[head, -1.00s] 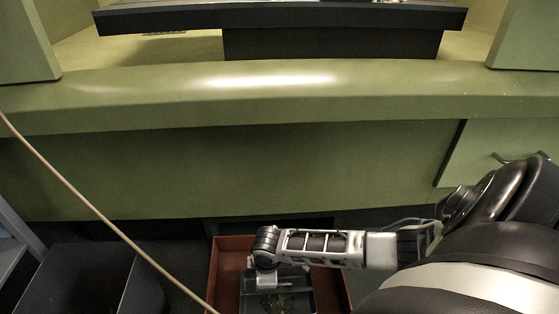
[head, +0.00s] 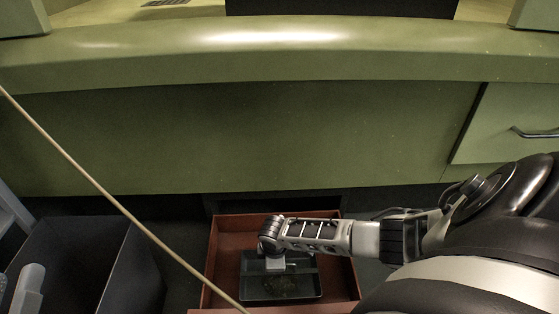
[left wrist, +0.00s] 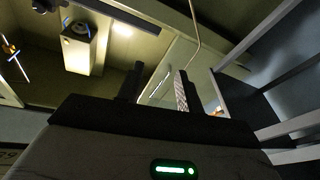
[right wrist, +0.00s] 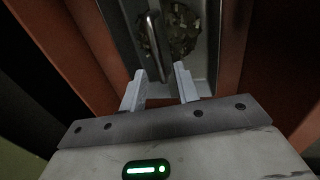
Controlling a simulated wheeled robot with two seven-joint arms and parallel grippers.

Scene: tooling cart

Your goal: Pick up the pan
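The pan (head: 312,285) is a dark rectangular tray with a mottled patch inside, sitting in a red-brown open box on the floor. It also shows in the right wrist view (right wrist: 214,45), with a slim raised bar (right wrist: 154,35) over its inside. My right gripper (head: 276,263) points down over the pan's far part. In the right wrist view its two pale fingers (right wrist: 160,78) are apart, with the bar's near end ahead of the gap. I cannot tell whether they touch the pan. My left gripper (left wrist: 155,85) is open and empty, away from the pan.
The red-brown box (head: 227,250) has walls close around the pan. A dark bin (head: 75,265) stands to the left. A thin tan cable or rod (head: 100,190) crosses diagonally in front. A green cabinet (head: 230,140) with a drawer handle at right stands behind.

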